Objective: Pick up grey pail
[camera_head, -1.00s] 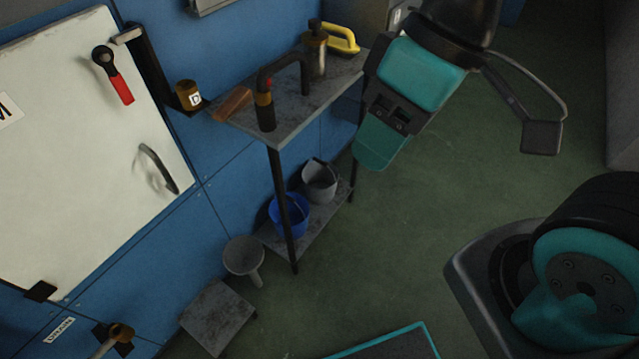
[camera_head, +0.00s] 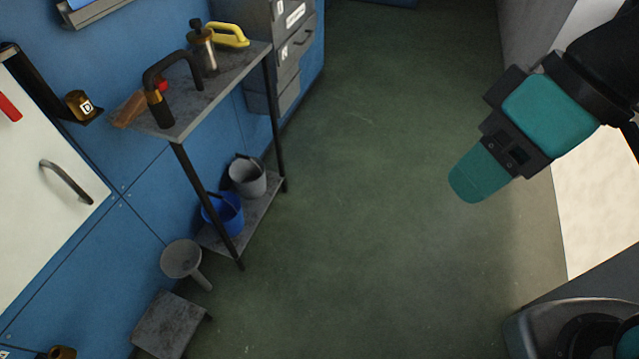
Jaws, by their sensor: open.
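The grey pail (camera_head: 250,182) stands upright on the low shelf (camera_head: 262,208) of the workbench rack, with its dark handle at the upper left of its rim. It is behind and to the right of a blue pail (camera_head: 226,214), which stands close to it. My gripper (camera_head: 474,180) is at the right of the view, well apart from the pail and above the green floor. It is seen from the side, open, with nothing visible in it; the gap between the fingers does not show.
The rack's top (camera_head: 205,95) overhangs the low shelf, and a dark front leg (camera_head: 208,205) partly crosses the blue pail. A grey stool (camera_head: 182,260) and a low step (camera_head: 168,322) stand nearer. Grey drawers (camera_head: 290,45) stand behind. The green floor (camera_head: 370,200) in the middle is clear.

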